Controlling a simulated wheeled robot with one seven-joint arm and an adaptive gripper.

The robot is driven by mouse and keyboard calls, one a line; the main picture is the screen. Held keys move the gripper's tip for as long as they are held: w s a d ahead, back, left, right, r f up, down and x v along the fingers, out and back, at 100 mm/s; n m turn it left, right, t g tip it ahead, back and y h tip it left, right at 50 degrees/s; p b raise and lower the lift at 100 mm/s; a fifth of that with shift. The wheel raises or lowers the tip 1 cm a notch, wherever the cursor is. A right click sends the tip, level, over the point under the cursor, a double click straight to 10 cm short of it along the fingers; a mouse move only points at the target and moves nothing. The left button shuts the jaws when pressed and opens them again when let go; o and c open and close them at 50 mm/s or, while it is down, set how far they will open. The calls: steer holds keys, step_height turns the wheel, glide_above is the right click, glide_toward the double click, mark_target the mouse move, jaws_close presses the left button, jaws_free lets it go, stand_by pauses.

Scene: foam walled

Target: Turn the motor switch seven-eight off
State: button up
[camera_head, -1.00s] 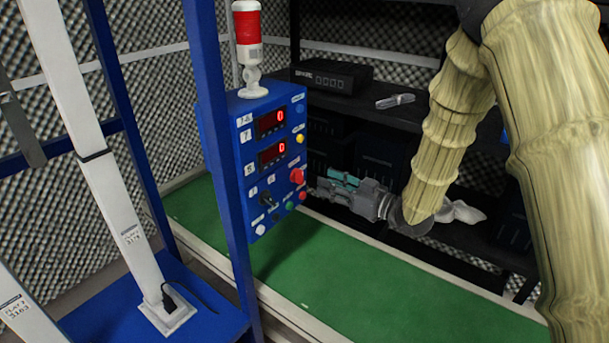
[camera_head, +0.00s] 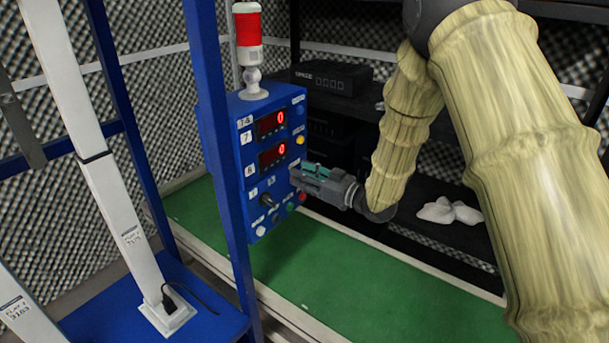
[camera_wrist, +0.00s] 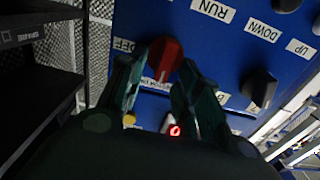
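The blue control panel (camera_head: 276,180) stands left of centre in the head view, with two displays lit red and reading 0. In the wrist view a red knob (camera_wrist: 164,58) sits between the OFF (camera_wrist: 123,45) and RUN (camera_wrist: 212,11) labels; a label below it is partly hidden by the fingers. My gripper (camera_head: 293,173) is at the panel's right side and covers the red knob in the head view. In the wrist view my gripper (camera_wrist: 165,76) is open, one finger on each side of the knob; I cannot tell whether they touch it.
A black knob (camera_wrist: 260,88) with UP and DOWN labels sits beside the red one. A red and white beacon (camera_head: 248,30) stands on top of the panel. A blue post (camera_head: 221,150) rises in front. Dark shelves (camera_head: 455,195) stand behind my arm.

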jaws_close()
steer(key=shift+r+p, duration=0.1)
steer(key=shift+p, duration=0.25)
steer(key=shift+w+d+f+m+p, duration=0.3)
steer(key=shift+m+p, duration=1.15)
steer(key=shift+m, duration=1.55)
steer(key=shift+w+d+f+m+p, duration=0.1)
steer(key=shift+w+f+m+p, duration=0.2)
steer(key=shift+m+p, duration=1.95)
steer(key=shift+w+d+f+m+p, duration=0.2)
steer(key=shift+f+m+p, duration=0.35)
steer(key=shift+m, duration=3.2)
steer(key=shift+r, duration=0.1)
steer(key=shift+o, duration=0.2)
jaws_free()
